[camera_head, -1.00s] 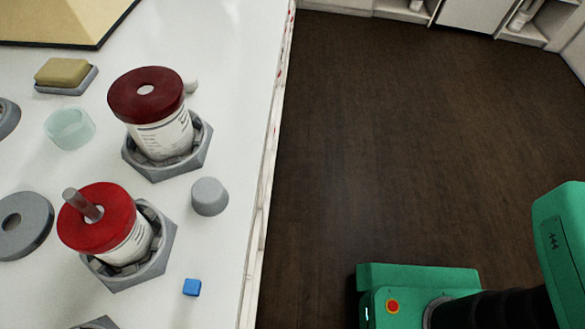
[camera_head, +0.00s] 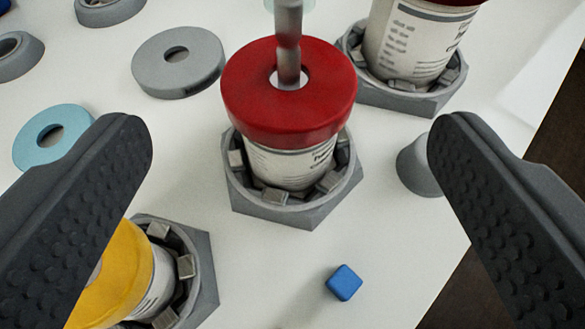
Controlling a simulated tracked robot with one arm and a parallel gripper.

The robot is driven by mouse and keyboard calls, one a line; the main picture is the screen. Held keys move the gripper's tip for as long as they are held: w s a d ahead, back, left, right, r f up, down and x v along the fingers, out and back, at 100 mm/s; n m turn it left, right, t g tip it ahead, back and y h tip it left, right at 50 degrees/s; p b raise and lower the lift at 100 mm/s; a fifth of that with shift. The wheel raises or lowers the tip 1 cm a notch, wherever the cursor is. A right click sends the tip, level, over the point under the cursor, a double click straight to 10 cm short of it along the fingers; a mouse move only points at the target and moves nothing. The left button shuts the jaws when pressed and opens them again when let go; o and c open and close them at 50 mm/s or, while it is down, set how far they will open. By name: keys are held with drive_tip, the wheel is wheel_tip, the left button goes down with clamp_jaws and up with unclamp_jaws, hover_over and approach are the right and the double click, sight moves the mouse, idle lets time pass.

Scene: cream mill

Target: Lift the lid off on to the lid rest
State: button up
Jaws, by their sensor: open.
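A bright red lid (camera_head: 262,104) sits on a white labelled jar (camera_head: 290,165). A grey rod (camera_head: 288,35) stands up through the hole in the lid. The jar stands in a grey hexagonal holder (camera_head: 280,212) with blocks around its base. My gripper (camera_head: 288,135) is open, its two dark ridged fingers wide apart on either side of the red-lidded jar and nearer the camera, with nothing between the pads touching them. A flat grey ring-shaped disc (camera_head: 150,62) lies left of the jar. I cannot tell which piece is the lid rest.
A yellow-lidded jar (camera_head: 118,275) in a holder is partly behind the left finger. Another jar (camera_head: 410,40) stands at upper right. A light blue ring (camera_head: 28,150), a grey knob (camera_head: 415,165) and a blue cube (camera_head: 344,283) lie on the white counter. Its edge is at right.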

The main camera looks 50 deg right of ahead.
sight(289, 83)
drive_tip(key=shift+x, duration=2.35)
drive_tip(key=shift+r, duration=0.1)
drive_tip(key=c, duration=1)
drive_tip(key=shift+r+p, duration=2.45)
drive_tip(key=shift+p, duration=0.5)
drive_tip(key=shift+c, duration=0.3)
drive_tip(key=shift+r+p, duration=0.6)
drive_tip(key=shift+p, duration=0.15)
drive_tip(key=s, duration=0.7)
drive_tip(key=shift+b, duration=0.3)
